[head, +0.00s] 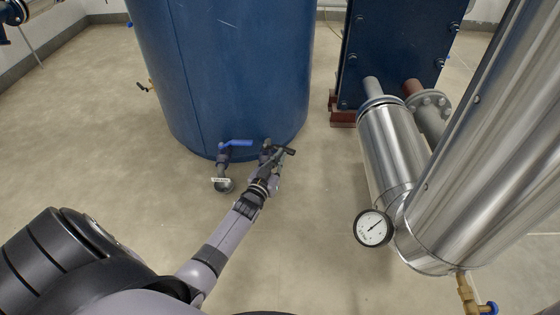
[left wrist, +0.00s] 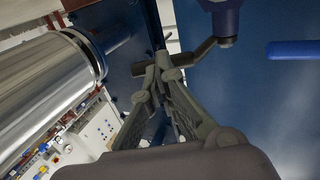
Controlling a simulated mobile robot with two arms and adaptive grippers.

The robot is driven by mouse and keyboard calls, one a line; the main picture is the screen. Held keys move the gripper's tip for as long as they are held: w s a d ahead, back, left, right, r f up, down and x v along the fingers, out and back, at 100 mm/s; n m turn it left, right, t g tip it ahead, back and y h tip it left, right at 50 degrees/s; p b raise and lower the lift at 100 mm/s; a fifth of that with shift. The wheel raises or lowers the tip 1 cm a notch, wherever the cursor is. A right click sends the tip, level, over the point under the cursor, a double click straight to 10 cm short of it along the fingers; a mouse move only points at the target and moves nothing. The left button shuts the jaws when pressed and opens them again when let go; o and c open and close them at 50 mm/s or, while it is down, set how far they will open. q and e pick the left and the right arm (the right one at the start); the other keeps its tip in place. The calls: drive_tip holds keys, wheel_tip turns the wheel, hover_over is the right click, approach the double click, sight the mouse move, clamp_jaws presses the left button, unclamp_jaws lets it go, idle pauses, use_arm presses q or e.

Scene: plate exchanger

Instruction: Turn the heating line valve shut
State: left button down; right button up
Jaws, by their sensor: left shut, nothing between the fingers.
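A blue tank (head: 225,75) carries two small valves low on its front. The left one has a blue lever (head: 237,143) and a white tag (head: 221,180) below it. The right valve is mostly hidden behind my left gripper (head: 279,157). In the left wrist view a dark grey bent lever (left wrist: 204,48) runs left from a blue valve body (left wrist: 224,18) to the fingertips. My left gripper (left wrist: 164,74) is shut with nothing held, its tips at or very near the lever's end; I cannot tell if they touch. Which valve is the heating line's cannot be read. My right gripper is out of view.
Shiny metal-clad pipes (head: 400,150) with a round gauge (head: 373,228) stand to the right. A dark blue plate exchanger (head: 395,50) stands behind them. The floor (head: 80,130) left of the tank is clear.

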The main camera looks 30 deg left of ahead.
sight(288, 150)
use_arm(q)
drive_tip(key=w, duration=0.3)
drive_tip(key=shift+d+r+p, duration=0.1)
drive_tip(key=shift+d+p, duration=0.15)
drive_tip(key=shift+p, duration=0.1)
drive_tip(key=shift+w, duration=0.35)
